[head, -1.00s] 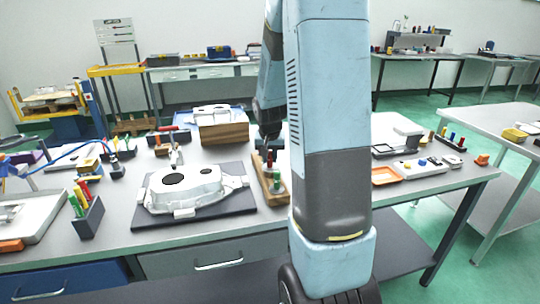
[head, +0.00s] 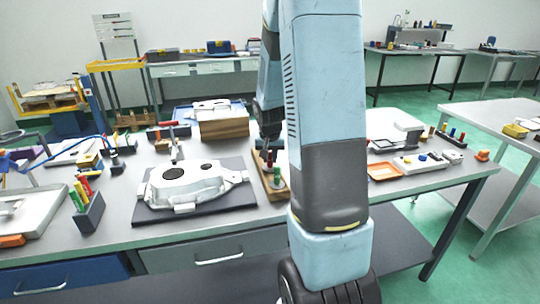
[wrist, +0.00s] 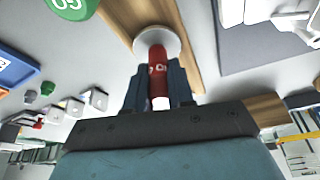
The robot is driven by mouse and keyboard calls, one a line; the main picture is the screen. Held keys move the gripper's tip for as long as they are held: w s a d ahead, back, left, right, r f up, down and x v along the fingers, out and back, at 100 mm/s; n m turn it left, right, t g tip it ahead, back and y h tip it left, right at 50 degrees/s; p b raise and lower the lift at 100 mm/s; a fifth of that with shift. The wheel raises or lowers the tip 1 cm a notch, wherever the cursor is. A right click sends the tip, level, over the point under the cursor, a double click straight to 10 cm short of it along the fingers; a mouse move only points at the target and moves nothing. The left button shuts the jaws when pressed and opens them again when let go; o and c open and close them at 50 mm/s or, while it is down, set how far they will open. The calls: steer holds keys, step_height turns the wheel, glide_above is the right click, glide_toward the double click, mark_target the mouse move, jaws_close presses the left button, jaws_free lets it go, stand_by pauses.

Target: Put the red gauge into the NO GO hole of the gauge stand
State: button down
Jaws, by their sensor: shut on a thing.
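The red gauge (wrist: 158,72) is between the fingers of my gripper (wrist: 160,90), which is shut on it. In the wrist view its far end meets a white round disc (wrist: 172,38) on the wooden gauge stand (wrist: 187,72). I cannot tell whether the gauge is in a hole or only against the disc. A green gauge marked GO (wrist: 72,6) stands at the top left of the wrist view. In the head view a small red part (head: 268,157) shows below my gripper at the stand (head: 272,193), with the green gauge (head: 277,181) nearer; my arm hides part of this.
A pale casting (head: 187,186) lies on a dark plate (head: 235,200) just left of the stand. A red-handled tool (head: 174,125) stands behind it. An orange tray (head: 384,171) lies right of my arm.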

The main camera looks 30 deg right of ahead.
steer(key=shift+f, duration=0.25)
steer(key=c, duration=0.9)
jaws_free()
steer(key=v, duration=1.3)
steer(key=shift+s+r, duration=0.15)
steer(key=shift+r, duration=0.15)
steer(key=shift+a, duration=0.1)
